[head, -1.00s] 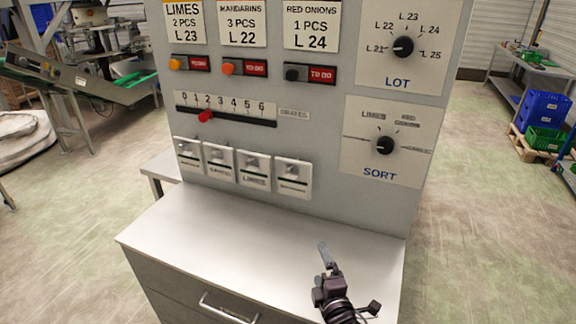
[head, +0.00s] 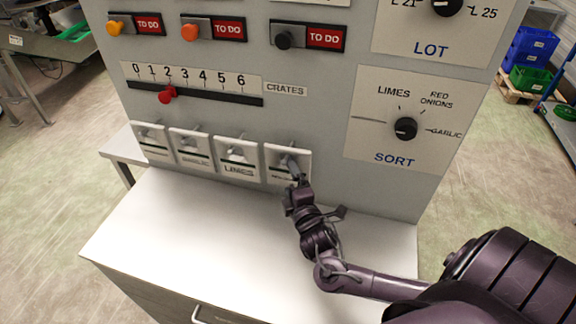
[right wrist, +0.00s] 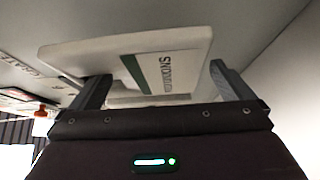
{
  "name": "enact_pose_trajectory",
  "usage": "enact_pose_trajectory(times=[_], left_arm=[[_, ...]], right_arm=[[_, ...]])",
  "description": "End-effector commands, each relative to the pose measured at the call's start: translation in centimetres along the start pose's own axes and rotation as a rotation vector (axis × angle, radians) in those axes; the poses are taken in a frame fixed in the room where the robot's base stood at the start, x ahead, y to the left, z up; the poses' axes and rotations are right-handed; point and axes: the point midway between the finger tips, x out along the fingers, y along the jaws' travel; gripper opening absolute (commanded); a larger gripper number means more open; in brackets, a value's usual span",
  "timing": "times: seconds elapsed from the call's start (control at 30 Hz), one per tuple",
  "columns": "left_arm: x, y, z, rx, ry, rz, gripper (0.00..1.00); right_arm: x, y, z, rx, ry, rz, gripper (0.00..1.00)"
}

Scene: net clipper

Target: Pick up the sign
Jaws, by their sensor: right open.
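Several small white signs hang in a row on the grey panel. The rightmost sign (head: 273,158) is partly covered by my right gripper (head: 292,172), and its label is hard to read in the head view. To its left hangs a sign reading LIMES (head: 238,155). In the right wrist view the sign (right wrist: 130,58) fills the space ahead, with a green stripe and dark lettering turned over. My right gripper (right wrist: 158,90) is open, with one finger at each side of the sign. I cannot tell whether the fingers touch it. My left gripper is not in view.
A white counter top (head: 190,235) lies below the signs and is clear. Above them are a CRATES slider (head: 190,92) with a red knob and TO DO switches. The SORT dial (head: 405,128) is to the right.

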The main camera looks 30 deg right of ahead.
Motion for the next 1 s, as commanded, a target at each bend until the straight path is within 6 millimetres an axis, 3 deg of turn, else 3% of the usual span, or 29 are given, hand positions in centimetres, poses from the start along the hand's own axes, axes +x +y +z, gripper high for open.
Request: enact_pose_trajectory(times=[0.2,0.33,0.5,0.83,0.9,1.0], left_arm=[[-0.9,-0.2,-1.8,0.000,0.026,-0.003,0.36],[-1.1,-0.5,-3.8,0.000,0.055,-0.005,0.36],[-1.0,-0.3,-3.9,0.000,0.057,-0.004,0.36],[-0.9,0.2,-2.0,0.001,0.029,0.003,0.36],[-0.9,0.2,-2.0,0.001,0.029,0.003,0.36],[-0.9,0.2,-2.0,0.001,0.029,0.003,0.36]], right_arm=[[3.1,0.2,0.0,0.001,0.000,0.001,1.00],[3.6,0.1,0.0,0.001,0.000,0.000,1.00],[3.6,0.0,0.0,0.001,0.000,-0.001,1.00],[3.6,0.0,0.0,0.001,0.000,-0.001,0.57],[3.6,0.0,0.0,0.001,0.000,0.000,0.51],[3.6,0.0,0.0,0.001,0.000,0.000,0.51]])
